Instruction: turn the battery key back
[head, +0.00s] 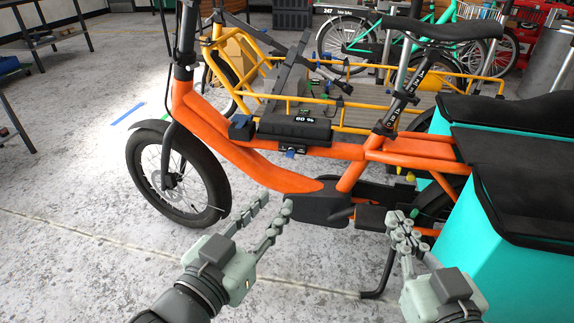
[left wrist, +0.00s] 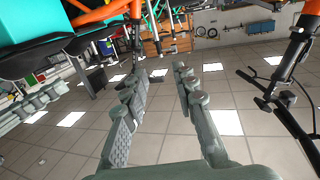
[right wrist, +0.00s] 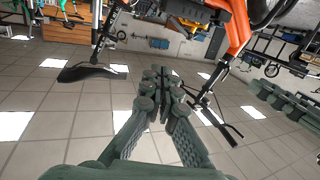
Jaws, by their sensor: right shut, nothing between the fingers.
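The black battery (head: 296,130) sits on the orange cargo bike's frame (head: 220,135), with a small lit readout on its top. A small blue piece, which looks like the key (head: 290,153), sticks out from a dark lock area just below the battery; its exact angle is too small to tell. My left gripper (head: 277,201) is open and empty, below and in front of the key, clearly apart from it. Its spread fingers also show in the left wrist view (left wrist: 165,78). My right gripper (head: 397,217) is shut and empty near the crank area, and its fingers meet in the right wrist view (right wrist: 160,75).
Teal side bags (head: 510,215) with black tops stand close beside my right arm. The bike's front wheel (head: 178,180) is at the left, and its kickstand (head: 382,275) is between my arms. A yellow cargo bike (head: 345,105) stands behind. The floor at the left is mostly clear.

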